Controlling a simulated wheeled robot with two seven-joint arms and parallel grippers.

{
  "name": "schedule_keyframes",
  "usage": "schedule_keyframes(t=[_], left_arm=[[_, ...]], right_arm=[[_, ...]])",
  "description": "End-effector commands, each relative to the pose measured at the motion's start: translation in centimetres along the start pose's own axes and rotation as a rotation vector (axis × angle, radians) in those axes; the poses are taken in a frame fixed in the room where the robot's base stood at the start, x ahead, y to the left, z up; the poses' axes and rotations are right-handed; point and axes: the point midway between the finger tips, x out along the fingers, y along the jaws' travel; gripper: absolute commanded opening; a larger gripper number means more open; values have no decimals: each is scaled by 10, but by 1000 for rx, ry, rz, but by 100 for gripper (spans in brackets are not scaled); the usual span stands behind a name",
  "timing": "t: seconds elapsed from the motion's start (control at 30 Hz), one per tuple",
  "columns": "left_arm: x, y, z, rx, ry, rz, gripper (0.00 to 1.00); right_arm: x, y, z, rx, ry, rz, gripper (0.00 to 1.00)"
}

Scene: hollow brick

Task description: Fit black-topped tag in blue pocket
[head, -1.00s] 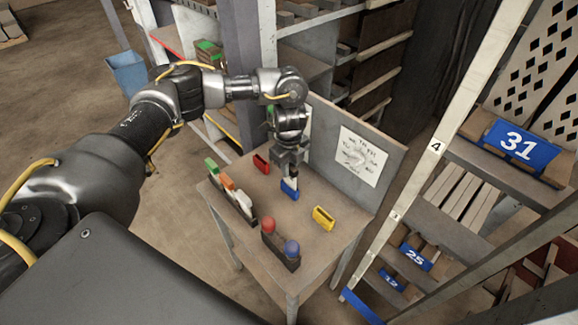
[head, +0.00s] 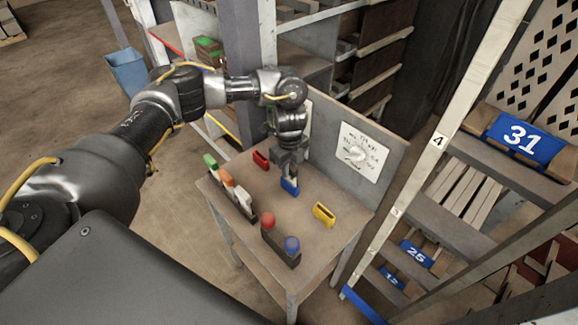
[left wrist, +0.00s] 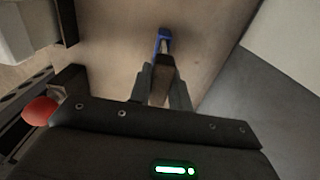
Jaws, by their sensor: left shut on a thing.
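My left gripper (head: 288,172) points down over the table and is shut on the black-topped tag, which shows as a dark piece (left wrist: 160,75) between the fingers in the left wrist view. The tag's lower end is at the blue pocket (head: 290,188). The blue pocket also shows in the left wrist view (left wrist: 164,34), just beyond the fingertips. The fingers and the tag hide part of the pocket, so I cannot tell how deep the tag sits in it. My right gripper is not in view.
A red pocket (head: 261,160) lies behind left and a yellow pocket (head: 324,216) to the front right. A rack with green, orange and white tags (head: 229,187) stands on the left. An upright panel (head: 388,150) backs the table.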

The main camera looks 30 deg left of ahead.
Motion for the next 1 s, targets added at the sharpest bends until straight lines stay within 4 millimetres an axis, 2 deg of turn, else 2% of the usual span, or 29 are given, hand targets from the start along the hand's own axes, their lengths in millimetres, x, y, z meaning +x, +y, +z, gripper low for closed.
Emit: schedule_keyframes(t=[0.1, 0.13, 0.3, 0.57, 0.67, 0.77, 1.0], left_arm=[[3, 0, 0, 0, 0, 0, 0], [2, 0, 0, 0, 0, 0, 23], [2, 0, 0, 0, 0, 0, 45], [1, 0, 0, 0, 0, -1, 45], [-5, -1, 0, 1, -1, -3, 45], [-20, -2, 0, 1, -1, -6, 45], [-67, -2, 1, 3, -3, -6, 45]], right_arm=[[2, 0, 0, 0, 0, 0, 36], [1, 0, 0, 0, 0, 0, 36], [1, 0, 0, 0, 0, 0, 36], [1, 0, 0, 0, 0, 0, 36], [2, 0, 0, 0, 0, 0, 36], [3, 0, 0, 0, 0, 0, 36], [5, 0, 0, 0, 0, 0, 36]])
